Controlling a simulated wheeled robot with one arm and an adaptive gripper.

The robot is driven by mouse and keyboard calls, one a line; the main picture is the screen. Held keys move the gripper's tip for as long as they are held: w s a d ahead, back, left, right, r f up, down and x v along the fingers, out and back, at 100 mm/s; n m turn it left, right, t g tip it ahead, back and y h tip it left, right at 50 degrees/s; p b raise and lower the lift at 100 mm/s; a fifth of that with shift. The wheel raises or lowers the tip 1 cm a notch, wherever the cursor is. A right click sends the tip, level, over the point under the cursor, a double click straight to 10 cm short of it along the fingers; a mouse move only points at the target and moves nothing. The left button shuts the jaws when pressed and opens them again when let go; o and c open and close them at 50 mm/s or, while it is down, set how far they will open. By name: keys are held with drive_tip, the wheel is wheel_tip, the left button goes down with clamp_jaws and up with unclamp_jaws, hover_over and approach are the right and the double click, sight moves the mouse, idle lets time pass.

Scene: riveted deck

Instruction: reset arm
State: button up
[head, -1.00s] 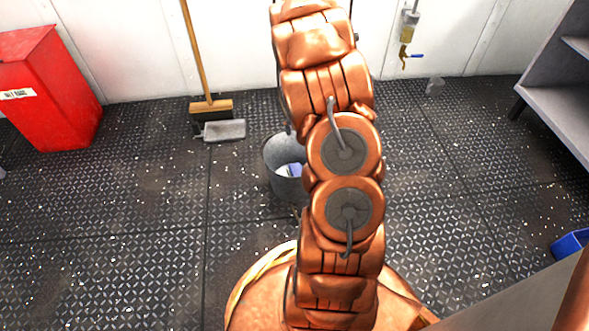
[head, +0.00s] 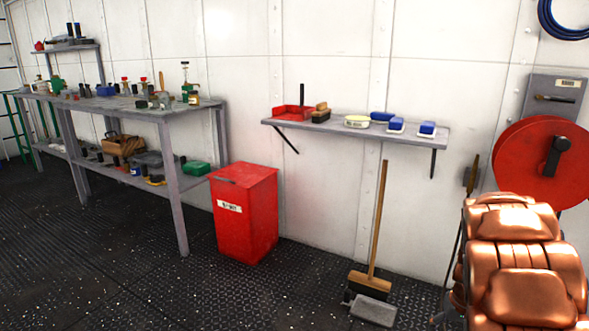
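My arm (head: 522,265) shows as copper-coloured padded links at the lower right of the head view. Its upper links stand in front of the wall and the red hose reel. My gripper is out of the picture, so its fingers and anything in them are hidden.
A grey workbench (head: 172,112) with bottles and tools stands at the left. A red bin (head: 245,215), a broom (head: 378,230) and a dustpan (head: 373,311) are by the wall. A wall shelf (head: 345,128) holds brushes. A red hose reel (head: 535,160) hangs right. The front-left floor is clear.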

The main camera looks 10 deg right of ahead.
drive_tip(key=s+a+r+n+p, duration=0.1)
drive_tip(key=s+a+r+p, duration=0.2)
drive_tip(key=a+r+p, duration=0.5)
drive_tip(key=s+a+r+g+p, duration=0.1)
drive_tip(key=s+a+r+p, duration=0.3)
drive_tip(key=r, duration=0.8)
drive_tip(key=s+a+r+n+p, duration=0.1)
drive_tip(key=s+a+r+p, duration=0.1)
drive_tip(key=a+r+p, duration=0.6)
drive_tip(key=s+a+r+n+g+p, duration=0.1)
drive_tip(key=s+a+r+p, duration=0.3)
drive_tip(key=s+r+p, duration=0.3)
drive_tip(key=s+a+r+n+g+p, duration=0.1)
drive_tip(key=s+a+r+p, duration=0.4)
drive_tip(key=r, duration=1.1)
drive_tip(key=s+p, duration=0.3)
drive_tip(key=s, duration=0.3)
drive_tip(key=shift+s, duration=0.3)
